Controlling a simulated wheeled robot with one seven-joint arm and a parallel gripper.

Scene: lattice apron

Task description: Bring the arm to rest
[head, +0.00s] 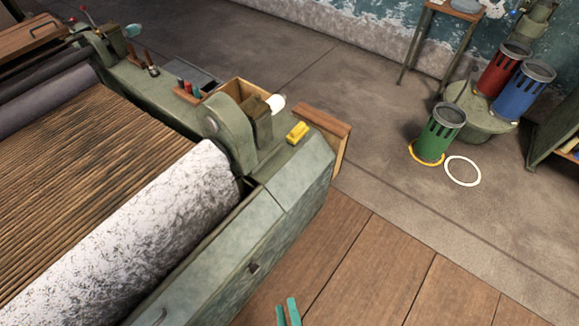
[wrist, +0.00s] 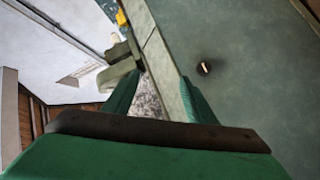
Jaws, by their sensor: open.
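My gripper (head: 288,311) shows at the bottom edge of the head view as two teal fingertips with a narrow gap between them. The rest of my arm is out of that view. In the wrist view my gripper (wrist: 160,78) has its two green fingers apart, with nothing between them. The fingers point towards the green machine frame (wrist: 240,50), which fills the right of that view. I cannot tell the exact distance to it.
The machine's green end casing (head: 285,195) and white speckled roller (head: 150,230) stand left of my gripper. A yellow block (head: 297,131) lies on the casing. Plank floor (head: 370,275) is clear to the right. A green bin (head: 440,133) stands beyond.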

